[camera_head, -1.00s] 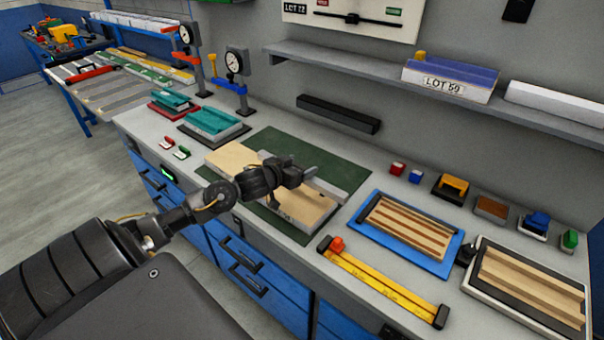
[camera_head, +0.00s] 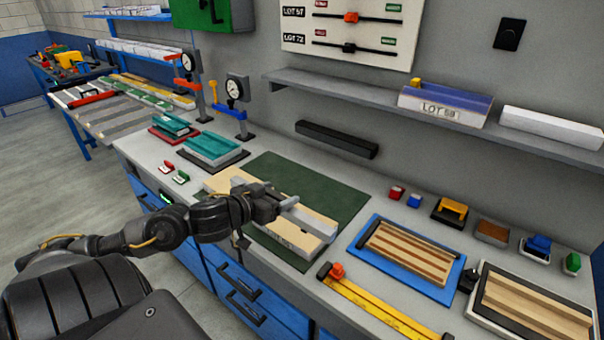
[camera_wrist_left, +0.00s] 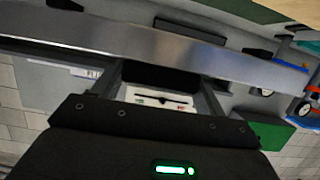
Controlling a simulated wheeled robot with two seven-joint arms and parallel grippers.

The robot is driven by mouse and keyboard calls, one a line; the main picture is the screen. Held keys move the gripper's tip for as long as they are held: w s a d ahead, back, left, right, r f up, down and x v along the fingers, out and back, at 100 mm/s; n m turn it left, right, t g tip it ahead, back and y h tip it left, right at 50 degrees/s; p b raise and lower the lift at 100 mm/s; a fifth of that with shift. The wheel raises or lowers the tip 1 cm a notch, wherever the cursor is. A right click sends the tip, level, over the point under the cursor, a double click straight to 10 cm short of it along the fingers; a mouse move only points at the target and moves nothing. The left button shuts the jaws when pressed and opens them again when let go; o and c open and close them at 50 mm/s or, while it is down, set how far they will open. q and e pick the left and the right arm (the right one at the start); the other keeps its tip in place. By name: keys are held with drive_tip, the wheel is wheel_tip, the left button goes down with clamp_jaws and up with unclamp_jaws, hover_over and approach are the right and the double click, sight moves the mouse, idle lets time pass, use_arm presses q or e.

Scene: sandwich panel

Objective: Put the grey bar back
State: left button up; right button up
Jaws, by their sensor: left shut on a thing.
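My left gripper (camera_head: 268,205) is shut on the grey bar (camera_head: 308,220) over the pale panel (camera_head: 228,181). The bar is long and flat-sided, and runs along the panel's length, out to the right of the fingers. In the left wrist view the grey bar (camera_wrist_left: 150,42) crosses the whole picture, with the left gripper's fingers (camera_wrist_left: 160,80) at it. The panel rests on a dark green mat (camera_head: 310,185). I cannot tell whether the bar touches the panel. My gripper and arm hide part of both. My right gripper is not in view.
A yellow rail (camera_head: 380,310) with an orange slider and a blue-framed tray (camera_head: 440,293) of wood strips lie to the right. Teal blocks (camera_head: 212,145) and dial gauges (camera_head: 236,90) stand to the left. A black bar (camera_head: 337,139) is on the wall behind. The mat's back part is clear.

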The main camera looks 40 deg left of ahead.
use_arm(q)
drive_tip(key=shift+w+r, duration=0.1)
drive_tip(key=shift+w, duration=0.05)
drive_tip(key=shift+w+d+n+y, duration=0.15)
drive_tip(key=shift+w+n+y, duration=0.2)
drive_tip(key=shift+n+y, duration=0.15)
drive_tip(key=w+d+r, duration=0.4)
drive_tip(key=d, duration=0.6)
drive_tip(key=w+d+r+m+h, duration=0.1)
drive_tip(key=w+d+r, duration=0.3)
drive_tip(key=d, duration=0.5)
drive_tip(key=shift+w+d+r+b, duration=0.15)
drive_tip(key=shift+d+r+b, duration=0.15)
drive_tip(key=shift+d, duration=0.05)
